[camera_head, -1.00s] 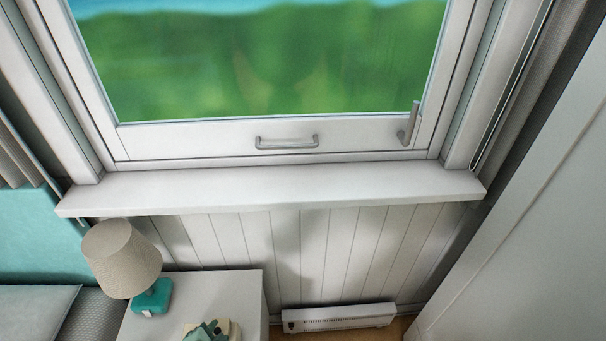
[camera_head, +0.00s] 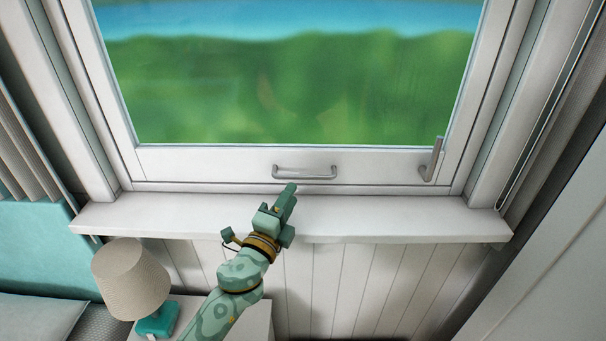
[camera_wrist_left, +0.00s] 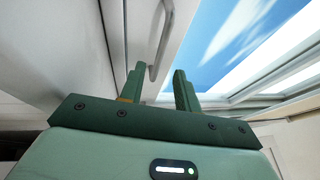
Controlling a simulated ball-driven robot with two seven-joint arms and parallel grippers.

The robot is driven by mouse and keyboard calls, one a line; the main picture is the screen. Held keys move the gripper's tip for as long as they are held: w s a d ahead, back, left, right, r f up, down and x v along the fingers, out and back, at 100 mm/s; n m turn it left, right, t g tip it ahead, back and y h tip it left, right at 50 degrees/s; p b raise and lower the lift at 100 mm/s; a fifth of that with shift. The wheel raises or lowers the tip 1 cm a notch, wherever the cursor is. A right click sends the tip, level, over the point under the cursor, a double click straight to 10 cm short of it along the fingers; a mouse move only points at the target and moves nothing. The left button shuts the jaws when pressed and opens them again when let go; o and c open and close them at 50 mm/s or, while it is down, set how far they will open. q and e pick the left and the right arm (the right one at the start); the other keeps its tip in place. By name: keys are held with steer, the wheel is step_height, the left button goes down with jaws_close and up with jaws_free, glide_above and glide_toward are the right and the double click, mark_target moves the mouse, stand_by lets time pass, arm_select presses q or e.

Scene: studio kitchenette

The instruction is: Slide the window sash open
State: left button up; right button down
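The white-framed window sash (camera_head: 210,160) has a grey bar handle (camera_head: 308,177) on its bottom rail and looks closed. A grey lever latch (camera_head: 432,163) stands upright at the rail's right end. My left gripper (camera_head: 290,187) is just below and in front of the bar handle, near the sill. In the left wrist view my left gripper (camera_wrist_left: 159,70) is open, with its two green fingers apart. The handle (camera_wrist_left: 163,45) shows in the gap between the fingers; I cannot tell whether they touch it. My right gripper is not in view.
A white sill (camera_head: 400,215) juts out below the window. A beige-shaded lamp (camera_head: 130,278) on a teal base stands on a white cabinet at lower left. A pale panel (camera_head: 550,260) rises at the right. The sill's top is clear.

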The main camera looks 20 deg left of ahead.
mark_target(302, 176)
arm_select(q)
steer(key=x, duration=0.7)
steer(key=shift+w, duration=0.35)
steer(key=shift+c, duration=0.2)
jaws_close()
